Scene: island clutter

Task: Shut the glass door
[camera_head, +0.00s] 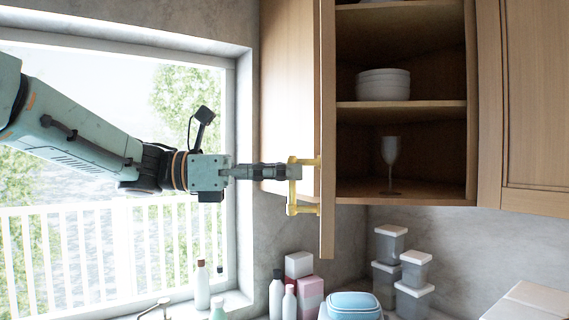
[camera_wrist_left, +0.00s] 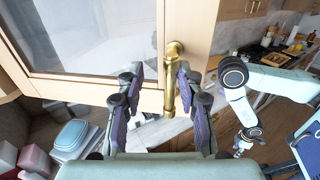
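The glass door (camera_head: 328,130) of the wall cabinet stands wide open, seen nearly edge-on in the head view. In the left wrist view its glass pane (camera_wrist_left: 85,35) sits in a light wooden frame. A brass handle (camera_head: 292,193) is on its left face; it also shows in the left wrist view (camera_wrist_left: 169,85). My left gripper (camera_head: 292,172) is at the handle. In the left wrist view its fingers (camera_wrist_left: 158,85) are apart, with the handle between them, nearer the right finger. My right gripper (camera_wrist_left: 246,143) is small at the right of that view; its fingers are unclear.
The open cabinet holds stacked bowls (camera_head: 383,84) and a wine glass (camera_head: 390,160). Below are stacked containers (camera_head: 412,275), a blue-lidded box (camera_head: 354,303) and bottles (camera_head: 277,297). A window (camera_head: 100,150) is on the left. A closed wooden door (camera_head: 535,100) is on the right.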

